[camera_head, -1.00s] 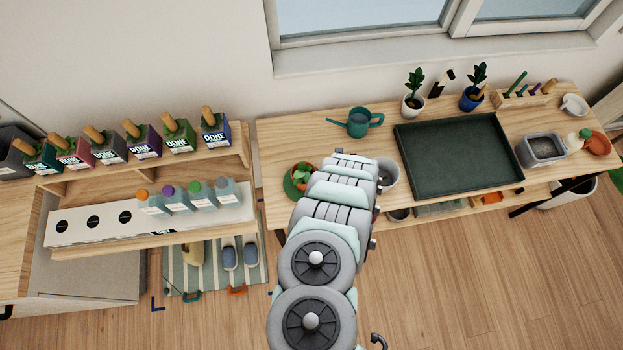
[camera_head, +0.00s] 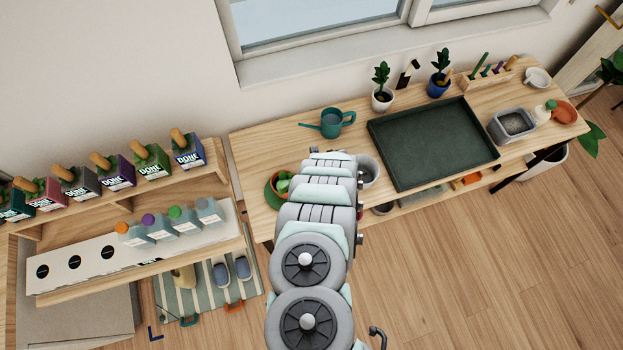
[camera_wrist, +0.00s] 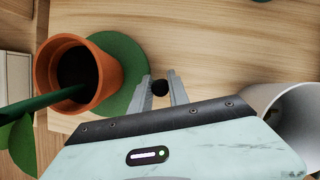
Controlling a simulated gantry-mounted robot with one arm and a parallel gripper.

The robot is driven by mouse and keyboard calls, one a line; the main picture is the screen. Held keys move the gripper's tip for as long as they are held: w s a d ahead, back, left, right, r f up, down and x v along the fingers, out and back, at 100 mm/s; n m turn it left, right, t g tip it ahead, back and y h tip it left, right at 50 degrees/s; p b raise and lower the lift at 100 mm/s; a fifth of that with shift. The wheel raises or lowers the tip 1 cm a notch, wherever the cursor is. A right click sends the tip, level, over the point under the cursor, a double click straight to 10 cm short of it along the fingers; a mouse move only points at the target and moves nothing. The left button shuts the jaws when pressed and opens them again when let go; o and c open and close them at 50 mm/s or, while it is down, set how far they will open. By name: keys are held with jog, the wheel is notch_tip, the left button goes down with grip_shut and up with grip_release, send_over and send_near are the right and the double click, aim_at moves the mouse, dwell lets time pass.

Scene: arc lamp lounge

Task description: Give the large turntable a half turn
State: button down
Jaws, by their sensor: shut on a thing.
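The large turntable is a green disc (camera_wrist: 124,52), seen in the wrist view under a terracotta pot (camera_wrist: 104,76) that holds a green-stemmed plant. In the head view the disc (camera_head: 269,197) shows at the table's left end, partly hidden by my arm. A small black knob (camera_wrist: 160,88) stands at the disc's right edge in the wrist view. My gripper (camera_wrist: 161,84) is shut on this knob, with one finger on each side. The head view hides my fingers behind the arm.
A pale grey pot (camera_wrist: 298,118) stands close to the right of my gripper. The watering can (camera_head: 331,123) and a dark green tray (camera_head: 432,143) are on the same table (camera_head: 253,150). Bare wood lies above my gripper in the wrist view.

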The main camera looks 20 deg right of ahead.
jog(key=shift+d, duration=0.1)
jog(key=c, duration=1.3)
grip_release()
jog(key=shift+o, duration=0.2)
jog(key=p+v, duration=0.4)
jog(key=v, duration=0.6)
jog(key=shift+r, duration=0.4)
jog(key=shift+s, duration=0.1)
